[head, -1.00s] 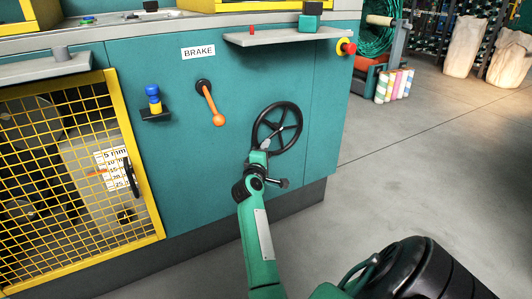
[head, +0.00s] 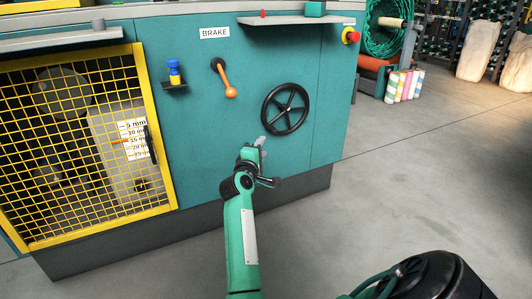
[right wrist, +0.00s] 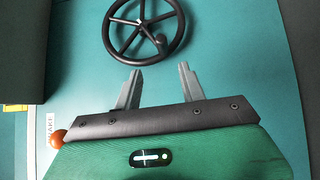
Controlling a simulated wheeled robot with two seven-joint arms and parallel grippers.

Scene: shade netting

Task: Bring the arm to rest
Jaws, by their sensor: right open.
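My right arm reaches up from the bottom middle of the head view. Its gripper (head: 260,146) is in front of the teal machine panel (head: 215,135), below and left of the black handwheel (head: 285,109). In the right wrist view, the two grey fingers (right wrist: 156,88) stand apart with nothing between them. The handwheel (right wrist: 146,60) shows beyond the fingertips there, apart from them, with a knob on its rim. My left gripper is not in view.
An orange brake lever (head: 226,82) hangs left of the wheel under the BRAKE label (head: 214,32). A yellow mesh guard (head: 160,125) is at left. A grey shelf (head: 295,22) and a red stop button (head: 352,36) are above. Open floor (head: 400,180) lies to the right.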

